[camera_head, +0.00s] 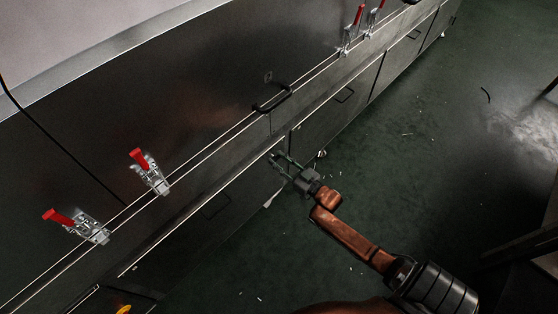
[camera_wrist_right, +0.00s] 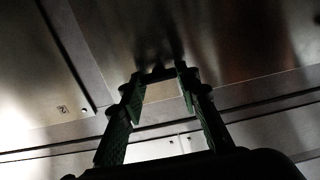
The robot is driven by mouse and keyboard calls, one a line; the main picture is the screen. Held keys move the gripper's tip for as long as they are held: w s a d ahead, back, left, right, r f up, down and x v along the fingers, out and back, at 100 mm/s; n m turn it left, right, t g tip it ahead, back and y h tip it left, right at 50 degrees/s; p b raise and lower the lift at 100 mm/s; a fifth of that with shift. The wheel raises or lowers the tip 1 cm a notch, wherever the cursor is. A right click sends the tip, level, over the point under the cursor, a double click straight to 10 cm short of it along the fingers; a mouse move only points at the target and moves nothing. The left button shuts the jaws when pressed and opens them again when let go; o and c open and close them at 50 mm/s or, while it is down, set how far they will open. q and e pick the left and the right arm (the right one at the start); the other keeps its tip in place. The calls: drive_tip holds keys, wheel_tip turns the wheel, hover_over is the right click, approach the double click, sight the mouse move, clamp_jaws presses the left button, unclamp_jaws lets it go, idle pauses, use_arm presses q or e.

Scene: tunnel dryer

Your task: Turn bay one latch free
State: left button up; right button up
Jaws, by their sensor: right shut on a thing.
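My right gripper (camera_head: 278,160) reaches to the lower front panel of the dryer in the head view. In the right wrist view, its two fingers (camera_wrist_right: 160,76) are closed on a small dark piece (camera_wrist_right: 158,73) against the metal, which looks like the bay one latch. The fingers hide much of it, and its turn angle cannot be made out. My left gripper is not in view.
The long dark metal dryer (camera_head: 205,110) runs diagonally. Red-handled clamps (camera_head: 150,172) sit along its ledge, with more at the far end. A black handle (camera_head: 272,103) projects above my right gripper. The green floor (camera_head: 400,150) is mostly open, with small scraps.

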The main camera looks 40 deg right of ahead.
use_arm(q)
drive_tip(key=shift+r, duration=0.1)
use_arm(e)
drive_tip(key=n+p, duration=0.2)
drive_tip(key=n, duration=0.1)
drive_tip(key=shift+a+r+n, duration=0.1)
drive_tip(key=shift+n, duration=1.2)
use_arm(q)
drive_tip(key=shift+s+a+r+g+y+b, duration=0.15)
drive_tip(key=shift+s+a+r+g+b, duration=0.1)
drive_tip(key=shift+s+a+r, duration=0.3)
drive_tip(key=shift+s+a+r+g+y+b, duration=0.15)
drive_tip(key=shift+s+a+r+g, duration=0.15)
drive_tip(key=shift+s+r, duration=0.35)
use_arm(e)
drive_tip(key=n, duration=1.2)
drive_tip(key=shift+a+f+n, duration=0.2)
drive_tip(key=shift+f+n, duration=0.1)
drive_tip(key=shift+f, duration=0.1)
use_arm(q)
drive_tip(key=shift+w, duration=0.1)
